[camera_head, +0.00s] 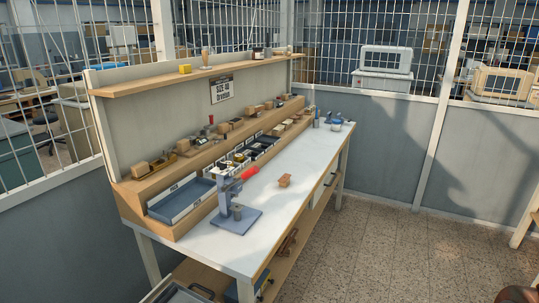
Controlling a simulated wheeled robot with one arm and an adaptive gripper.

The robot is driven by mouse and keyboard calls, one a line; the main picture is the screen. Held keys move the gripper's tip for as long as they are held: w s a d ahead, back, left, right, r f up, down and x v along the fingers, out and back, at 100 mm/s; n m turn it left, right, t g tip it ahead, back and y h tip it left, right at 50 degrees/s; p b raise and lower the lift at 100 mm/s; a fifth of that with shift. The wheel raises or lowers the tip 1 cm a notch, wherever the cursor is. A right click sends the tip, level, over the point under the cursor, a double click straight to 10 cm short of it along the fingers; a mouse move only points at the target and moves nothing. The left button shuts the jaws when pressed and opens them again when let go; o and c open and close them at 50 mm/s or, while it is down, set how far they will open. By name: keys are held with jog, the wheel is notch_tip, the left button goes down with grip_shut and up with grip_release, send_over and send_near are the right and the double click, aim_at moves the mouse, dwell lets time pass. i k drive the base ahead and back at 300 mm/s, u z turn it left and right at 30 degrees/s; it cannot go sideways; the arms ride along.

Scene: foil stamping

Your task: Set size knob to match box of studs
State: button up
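A grey-blue hand press (228,192) with a red lever handle (250,172) stands on its flat base (236,221) at the near end of a white-topped workbench. A short grey cylinder (237,213) stands on that base. I cannot make out a size knob at this distance. A small brown object (285,181) lies on the bench right of the press; I cannot tell if it is the box of studs. A sign (222,89) on the back panel reads "SIZE 40" with a smaller line below. My gripper is not in view.
A blue tray (162,212) and dark compartments line the bench (310,160) below a stepped wooden shelf (182,162) of small blocks and tools. Blue items and a cup stand at the far end.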

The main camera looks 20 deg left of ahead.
aim_at(221, 166)
jog(key=z, duration=0.05)
jog(key=i, duration=1.85)
jog(key=u, duration=2)
